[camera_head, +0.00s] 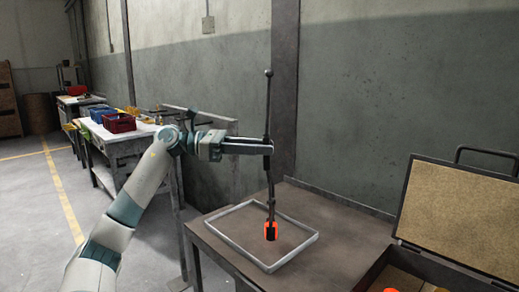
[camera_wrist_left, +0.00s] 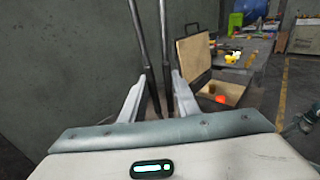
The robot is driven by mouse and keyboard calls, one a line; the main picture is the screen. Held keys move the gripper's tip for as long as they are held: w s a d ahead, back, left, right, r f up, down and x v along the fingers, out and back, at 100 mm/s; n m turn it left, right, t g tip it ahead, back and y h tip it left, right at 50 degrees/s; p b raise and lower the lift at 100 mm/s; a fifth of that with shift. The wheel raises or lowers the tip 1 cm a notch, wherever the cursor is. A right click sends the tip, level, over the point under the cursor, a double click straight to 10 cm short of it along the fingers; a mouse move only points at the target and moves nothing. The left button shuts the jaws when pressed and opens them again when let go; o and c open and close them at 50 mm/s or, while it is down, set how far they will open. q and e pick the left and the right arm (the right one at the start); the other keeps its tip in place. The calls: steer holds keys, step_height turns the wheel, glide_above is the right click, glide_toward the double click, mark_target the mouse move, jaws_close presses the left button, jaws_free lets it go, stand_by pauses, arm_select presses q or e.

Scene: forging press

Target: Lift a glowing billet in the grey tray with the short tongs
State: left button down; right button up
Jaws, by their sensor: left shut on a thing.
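My left gripper (camera_head: 266,147) comes in from the left and is shut on the short tongs (camera_head: 269,105), which hang nearly upright. In the left wrist view the two dark tong bars (camera_wrist_left: 142,45) pass between the fingers of my left gripper (camera_wrist_left: 157,97). The lower end of the tongs is at a glowing orange billet (camera_head: 271,232), with dark jaws over its sides. The billet is over the inside of the grey tray (camera_head: 297,250); I cannot tell whether it touches the tray floor. My right gripper is not in view.
The tray lies on a brown table (camera_head: 345,240). An open case (camera_head: 462,218) stands at the right with its lid up; an orange piece (camera_wrist_left: 220,99) shows in it. A wall is close behind. A bench with red (camera_head: 119,122) and blue bins stands at the back left.

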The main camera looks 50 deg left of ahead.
arm_select(q)
steer(key=shift+r, duration=0.15)
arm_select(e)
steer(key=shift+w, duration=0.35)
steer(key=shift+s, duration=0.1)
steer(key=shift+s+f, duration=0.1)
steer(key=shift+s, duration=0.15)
arm_select(q)
steer(key=shift+f+b, duration=0.8)
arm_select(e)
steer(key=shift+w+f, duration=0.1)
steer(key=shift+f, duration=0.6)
arm_select(q)
steer(key=c, duration=1.7)
jaws_free()
steer(key=o, duration=0.3)
steer(key=shift+r, duration=0.1)
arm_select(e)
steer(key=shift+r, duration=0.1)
